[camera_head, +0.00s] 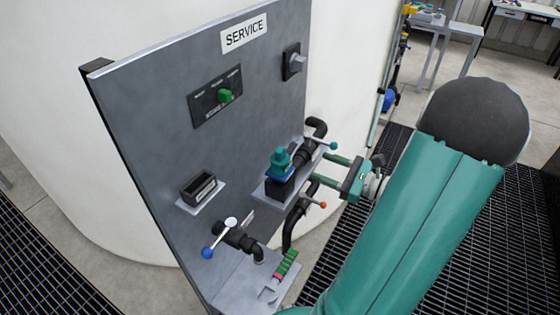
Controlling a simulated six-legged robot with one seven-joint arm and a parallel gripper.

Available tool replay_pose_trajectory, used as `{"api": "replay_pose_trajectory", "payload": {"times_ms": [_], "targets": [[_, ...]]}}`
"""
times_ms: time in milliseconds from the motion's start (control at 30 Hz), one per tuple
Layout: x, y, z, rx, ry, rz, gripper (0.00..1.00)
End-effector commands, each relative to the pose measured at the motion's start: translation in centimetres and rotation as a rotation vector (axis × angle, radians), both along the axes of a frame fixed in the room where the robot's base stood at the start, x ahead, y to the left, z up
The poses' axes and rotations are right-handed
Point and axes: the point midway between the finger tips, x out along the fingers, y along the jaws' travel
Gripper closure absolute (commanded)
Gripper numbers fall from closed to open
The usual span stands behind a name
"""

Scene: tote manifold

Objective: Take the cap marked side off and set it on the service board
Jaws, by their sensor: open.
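The grey service board (165,125) stands upright and carries a SERVICE label (244,35). A teal cap-like piece (280,158) with a blue ring under it sits on a black block on a small grey ledge (268,195) of the board. I cannot read a side marking on any part, so I cannot tell which is the cap marked side. My gripper (323,168) is open, with two green fingers pointing left towards the board. Its tips are right of the teal piece and beside black elbow pipes (314,129). Nothing shows between them.
Levers with blue (207,253), orange (322,205) and teal ends stick out from black pipes. A black slotted box (199,187) sits on a left ledge. A green-and-red tool (286,264) lies on the lower shelf (240,287). A white tank (350,60) stands behind.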

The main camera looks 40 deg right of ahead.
Motion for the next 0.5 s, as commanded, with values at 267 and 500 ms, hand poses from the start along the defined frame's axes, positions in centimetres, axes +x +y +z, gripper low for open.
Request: {"api": "replay_pose_trajectory", "payload": {"times_ms": [267, 500], "targets": [[0.1, 1.4, 0.4, 0.233, 0.087, 0.003, 0.47], [3.9, 2.8, 0.3, 0.233, 0.087, 0.006, 0.47]]}}
